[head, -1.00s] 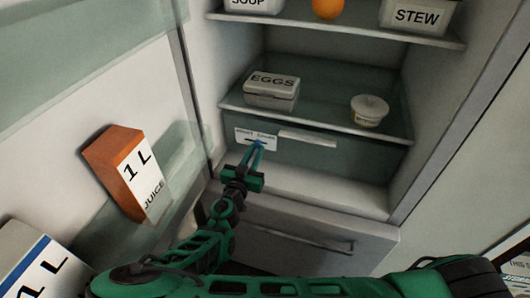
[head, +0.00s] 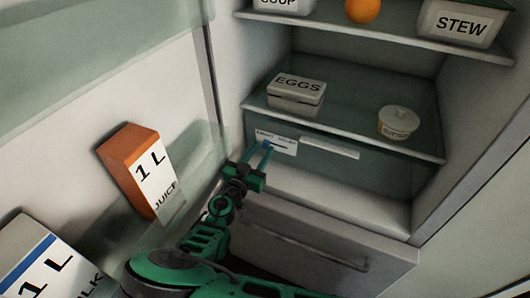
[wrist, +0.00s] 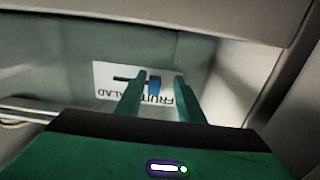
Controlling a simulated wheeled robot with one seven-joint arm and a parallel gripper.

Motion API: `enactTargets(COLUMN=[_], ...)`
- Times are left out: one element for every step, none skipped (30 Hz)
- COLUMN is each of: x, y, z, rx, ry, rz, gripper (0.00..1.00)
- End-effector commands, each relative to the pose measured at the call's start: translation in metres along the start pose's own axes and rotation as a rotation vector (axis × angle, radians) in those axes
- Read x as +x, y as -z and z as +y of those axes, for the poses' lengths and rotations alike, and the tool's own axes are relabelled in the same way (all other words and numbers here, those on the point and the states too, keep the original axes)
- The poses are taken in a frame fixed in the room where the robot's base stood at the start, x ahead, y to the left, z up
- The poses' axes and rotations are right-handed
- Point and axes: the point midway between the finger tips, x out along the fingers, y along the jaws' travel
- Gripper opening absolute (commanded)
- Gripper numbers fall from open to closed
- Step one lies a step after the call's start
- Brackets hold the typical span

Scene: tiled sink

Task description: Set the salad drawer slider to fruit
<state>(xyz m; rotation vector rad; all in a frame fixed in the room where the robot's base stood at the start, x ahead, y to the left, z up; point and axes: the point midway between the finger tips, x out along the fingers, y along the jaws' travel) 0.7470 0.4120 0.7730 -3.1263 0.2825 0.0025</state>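The salad drawer (head: 340,170) is the translucent drawer under the lower shelf. Its white label (head: 288,146) carries a dark slot and a blue slider knob (head: 267,147). In the wrist view the label (wrist: 103,78) is upside down, with FRUIT on the right and another word, partly hidden, on the left. The knob (wrist: 154,86) sits toward the FRUIT side, with the dark slot extending left of it. My gripper (head: 261,157) is at the label, its fingers apart on either side of the knob, which is nearer the left finger in the wrist view (wrist: 160,88).
An eggs box (head: 297,93) and a small tub (head: 398,122) stand on the shelf above. A juice carton (head: 140,170) and a milk carton (head: 45,255) are in the open door at left. A closed lower drawer (head: 310,235) is below.

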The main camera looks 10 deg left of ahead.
Motion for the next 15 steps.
enactTargets(x=[0.0, 0.0, 0.0, 0.0, 0.0, 0.0, 0.0, -0.001, -0.002, -0.004, -0.006, -0.01, -0.014, -0.018, -0.025], y=[0.0, 0.0, 0.0, 0.0, 0.0, 0.0, 0.0, 0.0, 0.0, 0.0, 0.0, 0.0, 0.0, -0.001, -0.001], z=[0.001, 0.001, 0.001, 0.002, 0.002, 0.002, 0.002, 0.002, 0.002, 0.002, 0.002, 0.002, 0.002, 0.002, 0.002], rx=[-0.001, -0.001, -0.001, -0.001, -0.002, -0.002, -0.002, -0.002, -0.002, -0.002, -0.002, -0.002, -0.002, -0.002, -0.002], ry=[-0.001, -0.002, -0.002, -0.003, -0.003, -0.004, -0.004, -0.004, -0.004, -0.004, -0.004, -0.003, -0.003, -0.003, -0.003], rz=[0.0, 0.001, 0.001, 0.001, 0.001, 0.001, 0.001, 0.001, 0.001, 0.001, 0.001, 0.001, 0.0, -0.001, -0.001], gripper=[0.34, 0.34, 0.34, 0.34, 0.34, 0.34, 0.34, 0.34, 0.34, 0.34, 0.34, 0.34, 0.34, 0.34, 0.34])
